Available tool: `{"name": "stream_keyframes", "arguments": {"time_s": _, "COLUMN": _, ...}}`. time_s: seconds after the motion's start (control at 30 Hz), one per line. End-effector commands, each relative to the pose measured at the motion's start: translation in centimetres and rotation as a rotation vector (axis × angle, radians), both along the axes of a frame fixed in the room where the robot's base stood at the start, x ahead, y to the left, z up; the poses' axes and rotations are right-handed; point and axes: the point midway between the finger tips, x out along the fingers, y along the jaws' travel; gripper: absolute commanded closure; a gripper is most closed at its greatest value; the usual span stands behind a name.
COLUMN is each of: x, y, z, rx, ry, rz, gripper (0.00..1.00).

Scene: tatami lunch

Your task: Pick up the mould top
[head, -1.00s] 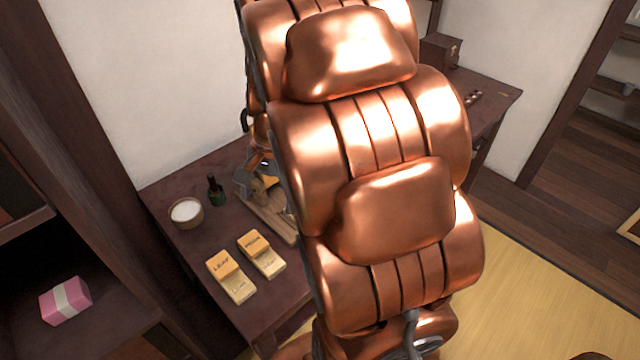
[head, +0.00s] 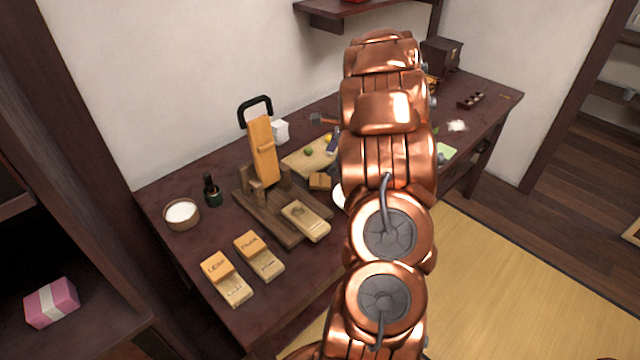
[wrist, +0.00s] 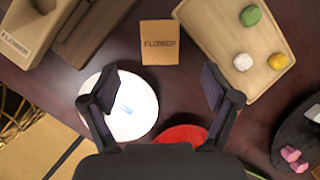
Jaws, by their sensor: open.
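The mould top is a small light-wood block marked FLOWER (wrist: 160,42). It lies flat on the dark table, and shows in the head view (head: 320,181) just right of the wooden press (head: 262,198). A pale mould bottom (head: 306,221) with a hollow sits at the press's front. In the wrist view my gripper (wrist: 158,88) is open and empty. The block appears between and beyond its two fingertips, not touched. In the head view my gripper is hidden behind my arm.
A white plate (wrist: 143,110) and a red round item (wrist: 185,134) lie under my gripper. A board (wrist: 215,35) with coloured balls is beside the block. A dark tray (wrist: 292,125) holds pink pieces. LEAF mould (head: 217,268), a second mould, bowl (head: 181,215) and bottle stand left.

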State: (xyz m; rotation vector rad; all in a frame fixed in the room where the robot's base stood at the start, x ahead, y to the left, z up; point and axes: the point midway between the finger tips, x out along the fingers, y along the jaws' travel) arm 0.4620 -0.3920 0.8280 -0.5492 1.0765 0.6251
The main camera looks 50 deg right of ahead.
Motion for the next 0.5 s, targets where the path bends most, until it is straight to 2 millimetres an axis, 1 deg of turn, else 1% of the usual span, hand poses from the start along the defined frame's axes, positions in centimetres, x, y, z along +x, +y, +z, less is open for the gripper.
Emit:
{"name": "stream_keyframes", "arguments": {"time_s": 0.03, "x": -0.1, "y": -0.4, "z": -0.3, "rx": 0.004, "ry": -0.001, "rz": -0.013, "gripper": 0.12}}
{"name": "stream_keyframes", "arguments": {"time_s": 0.13, "x": 0.1, "y": -0.5, "z": -0.9, "rx": 0.008, "ry": -0.002, "rz": -0.024, "gripper": 0.12}}
{"name": "stream_keyframes", "arguments": {"time_s": 0.5, "x": 1.2, "y": 0.6, "z": -4.1, "rx": 0.011, "ry": 0.002, "rz": -0.021, "gripper": 0.12}}
